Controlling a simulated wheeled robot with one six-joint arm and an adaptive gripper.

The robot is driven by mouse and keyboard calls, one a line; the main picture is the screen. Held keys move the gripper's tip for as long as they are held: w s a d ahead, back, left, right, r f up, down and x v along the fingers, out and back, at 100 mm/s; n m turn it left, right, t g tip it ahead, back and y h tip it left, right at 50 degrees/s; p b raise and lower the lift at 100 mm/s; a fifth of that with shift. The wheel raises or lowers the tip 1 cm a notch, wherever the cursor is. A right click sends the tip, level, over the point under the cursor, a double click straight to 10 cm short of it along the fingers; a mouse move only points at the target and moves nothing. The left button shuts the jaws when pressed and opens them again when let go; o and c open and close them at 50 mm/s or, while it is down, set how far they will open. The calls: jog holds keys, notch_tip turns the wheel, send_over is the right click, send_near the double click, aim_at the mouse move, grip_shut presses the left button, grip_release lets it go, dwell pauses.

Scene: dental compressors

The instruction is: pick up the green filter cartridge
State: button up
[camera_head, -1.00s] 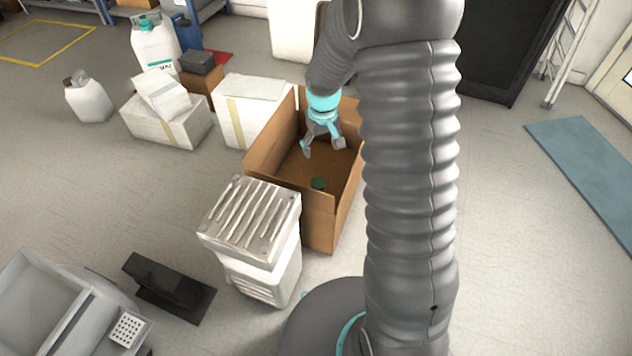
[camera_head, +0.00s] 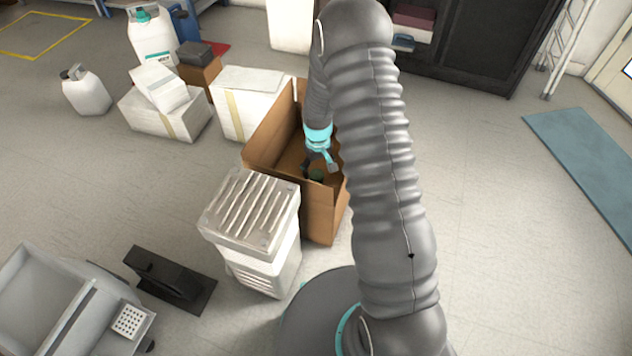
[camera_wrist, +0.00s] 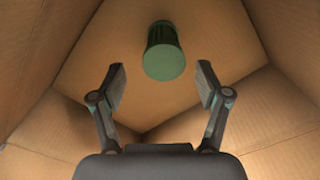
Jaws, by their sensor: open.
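The green filter cartridge (camera_wrist: 164,52) is a small green cylinder on the floor of an open cardboard box (camera_head: 318,216). In the wrist view it lies ahead of my gripper (camera_wrist: 162,84), between the lines of the two spread fingers and slightly beyond their tips. The fingers do not touch it. In the head view the cartridge (camera_head: 316,175) shows as a dark green spot just below my gripper (camera_head: 319,168), which is down inside the box. My gripper is open and empty. My arm hides the right part of the box.
Box walls stand close around my gripper. A white ribbed compressor unit (camera_head: 252,230) stands against the box's near left side. White cartons (camera_head: 247,104) are behind it to the left. Open floor (camera_head: 510,230) lies to the right.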

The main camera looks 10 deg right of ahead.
aim_at(317, 174)
jog(key=shift+s+a+f, duration=0.1)
jog(key=shift+f, duration=1.3)
jog(key=shift+a+f, duration=0.1)
jog(key=shift+f, duration=1.25)
jog(key=c, duration=1.2)
